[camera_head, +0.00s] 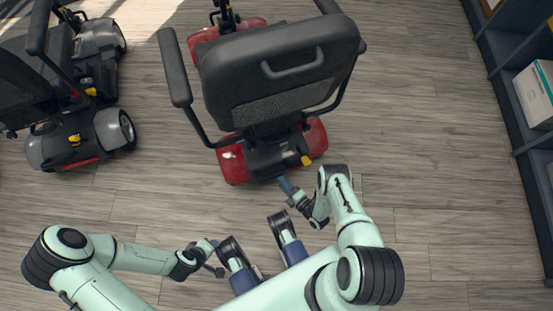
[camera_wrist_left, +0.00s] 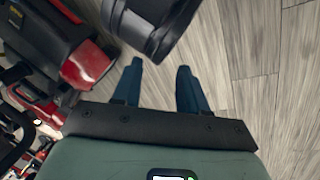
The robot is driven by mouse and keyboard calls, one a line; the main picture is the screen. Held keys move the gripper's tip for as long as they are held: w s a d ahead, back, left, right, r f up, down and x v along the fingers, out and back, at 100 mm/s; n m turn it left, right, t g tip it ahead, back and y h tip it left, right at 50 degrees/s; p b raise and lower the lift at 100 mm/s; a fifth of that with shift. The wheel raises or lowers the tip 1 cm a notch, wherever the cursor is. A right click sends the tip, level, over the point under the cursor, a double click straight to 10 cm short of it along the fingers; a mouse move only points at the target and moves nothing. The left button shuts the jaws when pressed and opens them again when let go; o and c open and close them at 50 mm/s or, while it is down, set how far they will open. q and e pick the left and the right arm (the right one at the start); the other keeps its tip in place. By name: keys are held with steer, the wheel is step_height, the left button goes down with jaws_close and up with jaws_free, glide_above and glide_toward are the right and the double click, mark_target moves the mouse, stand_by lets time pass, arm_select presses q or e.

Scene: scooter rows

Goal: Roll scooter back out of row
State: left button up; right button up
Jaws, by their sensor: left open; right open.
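The red scooter (camera_head: 234,163) stands in the upper middle of the head view, its black seat back (camera_head: 285,75) with a grab handle (camera_head: 293,66) facing me. My right gripper (camera_head: 285,184) is open, just behind the scooter's black rear housing; I cannot tell if it touches. My left gripper (camera_head: 213,243) is low and left of centre, apart from the scooter. In the left wrist view its blue fingers (camera_wrist_left: 160,66) are spread with nothing between them. Red scooter bodywork (camera_wrist_left: 88,65) shows at the left there.
A shelf unit (camera_head: 515,110) with a white box (camera_head: 537,92) lines the right side. The wooden floor (camera_head: 430,180) between is clear.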

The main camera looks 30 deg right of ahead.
arm_select(q)
steer(key=shift+s+d+r+g+p, duration=0.15)
steer(key=shift+s+d+r+p, duration=0.2)
steer(key=shift+s, duration=0.2)
steer(key=shift+s+d+r+g+p, duration=0.1)
steer(key=shift+s+d+r+g, duration=0.1)
steer(key=shift+s+r, duration=0.25)
arm_select(e)
steer(key=shift+v, duration=2.7)
